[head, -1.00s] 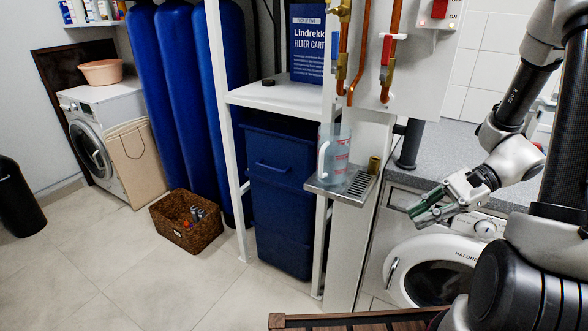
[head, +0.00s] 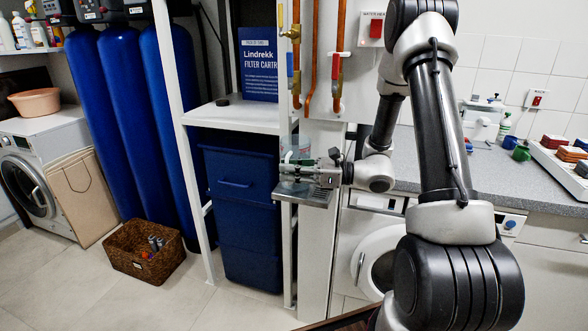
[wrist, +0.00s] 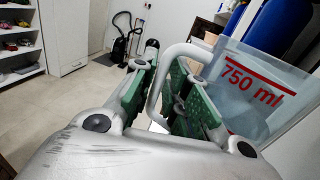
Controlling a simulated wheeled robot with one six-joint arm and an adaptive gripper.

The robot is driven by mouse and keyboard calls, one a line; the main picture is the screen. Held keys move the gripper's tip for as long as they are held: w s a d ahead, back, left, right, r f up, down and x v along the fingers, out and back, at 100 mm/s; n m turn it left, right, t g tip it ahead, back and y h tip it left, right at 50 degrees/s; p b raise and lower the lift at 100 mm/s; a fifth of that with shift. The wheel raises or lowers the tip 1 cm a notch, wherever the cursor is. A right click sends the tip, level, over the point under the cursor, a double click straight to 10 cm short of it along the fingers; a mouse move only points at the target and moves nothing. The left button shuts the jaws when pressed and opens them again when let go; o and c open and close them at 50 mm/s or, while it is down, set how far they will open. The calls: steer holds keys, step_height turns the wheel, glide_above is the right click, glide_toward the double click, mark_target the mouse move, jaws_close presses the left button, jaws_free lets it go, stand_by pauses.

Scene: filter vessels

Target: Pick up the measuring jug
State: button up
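The measuring jug (head: 289,146) is clear, with red markings, and stands on the small metal drip tray (head: 316,199). My gripper (head: 293,174) is at the jug, its green-padded fingers overlapping the jug's body in the head view. In the wrist view the jug (wrist: 250,112) is at the right, with "750 ml" in red. Its pale looped handle stands between the two fingers of my gripper (wrist: 165,85). A gap shows between the fingers, so they look open around the handle. Whether a finger touches the handle is unclear.
A white shelf (head: 235,117) with a blue filter box (head: 259,68) is left of the tray, above blue bins (head: 237,205). A grey counter (head: 490,178) lies at the right. A wicker basket (head: 143,252) sits on the floor.

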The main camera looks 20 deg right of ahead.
steer(key=shift+w+a, duration=0.2)
steer(key=shift+a, duration=0.2)
steer(key=shift+c, duration=0.5)
jaws_close()
steer(key=shift+r, duration=0.15)
